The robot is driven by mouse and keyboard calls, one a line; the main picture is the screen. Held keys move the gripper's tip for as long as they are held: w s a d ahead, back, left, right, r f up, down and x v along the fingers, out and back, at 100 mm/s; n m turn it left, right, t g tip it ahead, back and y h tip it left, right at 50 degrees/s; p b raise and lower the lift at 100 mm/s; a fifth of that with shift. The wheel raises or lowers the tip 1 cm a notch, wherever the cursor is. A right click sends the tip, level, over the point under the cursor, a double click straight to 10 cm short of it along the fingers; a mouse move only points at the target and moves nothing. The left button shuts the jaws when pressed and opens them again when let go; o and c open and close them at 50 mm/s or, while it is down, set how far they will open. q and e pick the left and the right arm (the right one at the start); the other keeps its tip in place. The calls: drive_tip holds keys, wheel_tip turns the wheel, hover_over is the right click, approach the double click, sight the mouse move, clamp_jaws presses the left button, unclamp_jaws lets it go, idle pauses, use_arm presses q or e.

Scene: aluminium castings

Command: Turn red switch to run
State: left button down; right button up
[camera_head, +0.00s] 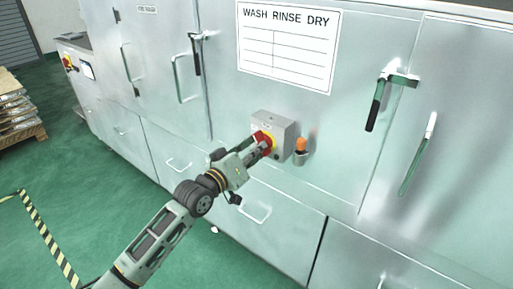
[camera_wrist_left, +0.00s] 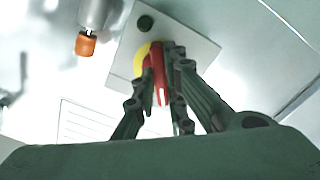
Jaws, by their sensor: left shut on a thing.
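The red switch (camera_head: 262,138) with a yellow backing sits on the grey control box (camera_head: 283,131) on the metal cabinet front. My left gripper (camera_head: 267,146) reaches it from the lower left. In the left wrist view the two fingers of my left gripper (camera_wrist_left: 166,88) are closed on the red switch handle (camera_wrist_left: 158,72), with the yellow disc (camera_wrist_left: 141,58) behind it. The fingers cover part of the switch, and I cannot read any position mark. My right gripper does not show.
An orange-topped fitting (camera_head: 301,144) sticks out just right of the box; it also shows in the left wrist view (camera_wrist_left: 85,44). Door handles (camera_head: 378,102) project from the cabinet at the right. A "WASH RINSE DRY" sign (camera_head: 288,45) hangs above. Green floor lies open at the lower left.

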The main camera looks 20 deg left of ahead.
use_arm(q)
drive_tip(key=m+p, duration=0.1)
drive_tip(key=m, duration=0.5)
drive_tip(key=shift+f+m, duration=0.15)
drive_tip(key=shift+m, duration=0.15)
idle(0.5)
drive_tip(key=c, duration=1.8)
unclamp_jaws()
drive_tip(key=shift+p, duration=0.3)
drive_tip(key=v, duration=1.2)
